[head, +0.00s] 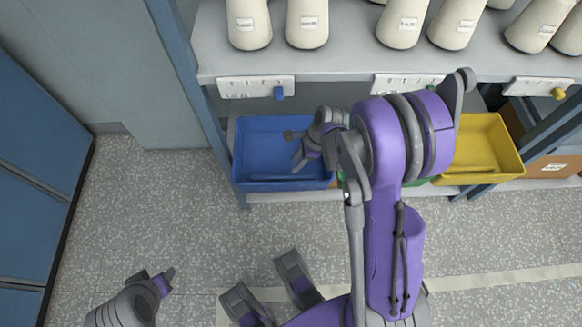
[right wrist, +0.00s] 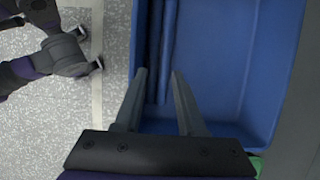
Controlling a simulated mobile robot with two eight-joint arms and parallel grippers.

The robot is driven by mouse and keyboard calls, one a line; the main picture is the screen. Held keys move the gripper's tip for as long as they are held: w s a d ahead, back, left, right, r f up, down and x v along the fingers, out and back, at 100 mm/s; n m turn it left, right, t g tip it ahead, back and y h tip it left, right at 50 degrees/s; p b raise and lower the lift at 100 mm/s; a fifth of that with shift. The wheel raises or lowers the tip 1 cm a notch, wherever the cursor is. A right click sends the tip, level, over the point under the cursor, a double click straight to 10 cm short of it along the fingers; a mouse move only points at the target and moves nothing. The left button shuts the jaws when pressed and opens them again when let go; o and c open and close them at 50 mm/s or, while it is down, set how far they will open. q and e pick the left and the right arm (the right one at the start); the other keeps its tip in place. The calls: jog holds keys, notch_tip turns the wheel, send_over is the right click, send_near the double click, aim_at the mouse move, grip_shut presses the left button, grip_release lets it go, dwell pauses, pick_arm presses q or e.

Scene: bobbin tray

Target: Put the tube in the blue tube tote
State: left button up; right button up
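The blue tote (head: 262,125) sits on the low shelf, left of centre in the head view. It fills much of the right wrist view (right wrist: 275,90). My right gripper (head: 299,160) is over the tote; its two fingers (right wrist: 159,72) are apart, with nothing held between them. A dark blue strip (right wrist: 165,40) runs along one inner side of the tote; I cannot tell whether it is a tube or part of the tote. No separate tube shows clearly. My left gripper (head: 156,278) is low at the bottom left, fingers apart and empty.
A yellow tote (head: 490,130) stands to the right; a green one is mostly hidden behind my right arm. Several white cones (head: 307,25) stand on the shelf (head: 330,62) above. A blue shelf post (head: 190,70) rises beside the tote. The speckled floor (head: 150,210) is clear.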

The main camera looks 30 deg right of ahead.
pick_arm(q)
jog(key=shift+r, duration=0.4)
pick_arm(e)
jog(key=s+a+r+n+h, duration=0.1)
jog(key=s+a+r+n, duration=0.2)
jog(key=n, duration=0.5)
jog(key=s+a+r+n+t+h, duration=0.1)
jog(key=s+a+r+n, duration=0.2)
jog(key=s+r+n, duration=0.3)
jog(key=s+a+r+n+t+h, duration=0.1)
jog(key=s+a+r+n, duration=0.2)
jog(key=n, duration=0.7)
notch_tip(320, 180, up, 3)
jog(key=shift+s+a+f+h, duration=0.1)
jog(key=shift+s+a+h, duration=0.25)
jog(key=shift+s, duration=0.65)
pick_arm(q)
notch_tip(320, 180, up, 16)
jog(key=w+p, duration=0.1)
jog(key=p, duration=1.4)
jog(key=shift+w+r+t, duration=0.2)
jog(key=shift+w+t, duration=0.15)
jog(key=shift+t, duration=0.05)
pick_arm(e)
notch_tip(320, 180, up, 16)
jog(key=w+t, duration=0.1)
jog(key=shift+w+r, duration=0.25)
jog(key=shift+w, duration=0.1)
